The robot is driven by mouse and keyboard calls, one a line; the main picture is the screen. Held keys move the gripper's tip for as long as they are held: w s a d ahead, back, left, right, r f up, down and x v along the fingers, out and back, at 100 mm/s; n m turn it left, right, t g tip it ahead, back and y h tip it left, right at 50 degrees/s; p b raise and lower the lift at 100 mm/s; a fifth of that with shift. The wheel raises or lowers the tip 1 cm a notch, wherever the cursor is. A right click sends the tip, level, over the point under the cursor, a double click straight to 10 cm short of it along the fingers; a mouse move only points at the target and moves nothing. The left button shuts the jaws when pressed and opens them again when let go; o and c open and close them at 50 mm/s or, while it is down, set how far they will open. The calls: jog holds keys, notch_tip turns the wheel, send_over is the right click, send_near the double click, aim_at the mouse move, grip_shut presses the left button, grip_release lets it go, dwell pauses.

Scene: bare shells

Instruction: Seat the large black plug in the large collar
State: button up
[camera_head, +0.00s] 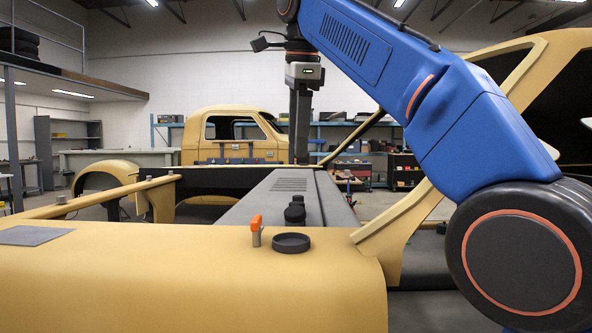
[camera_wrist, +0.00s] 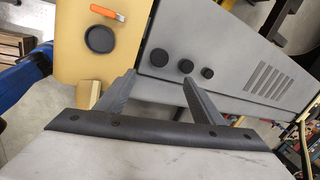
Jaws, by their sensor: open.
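Several black round plugs stand in a row on the grey panel. The nearest and seemingly largest black plug (camera_head: 295,214) also shows in the wrist view (camera_wrist: 159,57). The large collar (camera_head: 291,243) is a shallow dark ring on the yellow shell, and it looks empty; it also shows in the wrist view (camera_wrist: 100,39). My gripper (camera_head: 300,160) hangs fingers down, above and beyond the plugs in the head view. In the wrist view its two fingers (camera_wrist: 158,78) are apart with nothing between them, and the plugs lie beyond the fingertips.
An orange-handled tool (camera_head: 256,229) stands on the yellow shell (camera_head: 180,280) left of the collar. Two smaller plugs (camera_wrist: 186,66) (camera_wrist: 208,72) stand close by on the grey panel (camera_head: 335,205). A flat grey sheet (camera_head: 35,236) lies at the far left. A yellow frame rises on the right.

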aim_at(294, 210)
jog(key=x, duration=1.7)
jog(key=c, duration=1.1)
jog(key=o, duration=1.1)
jog(key=shift+s+r, duration=0.1)
jog(key=shift+r, duration=0.1)
jog(key=v, duration=1.7)
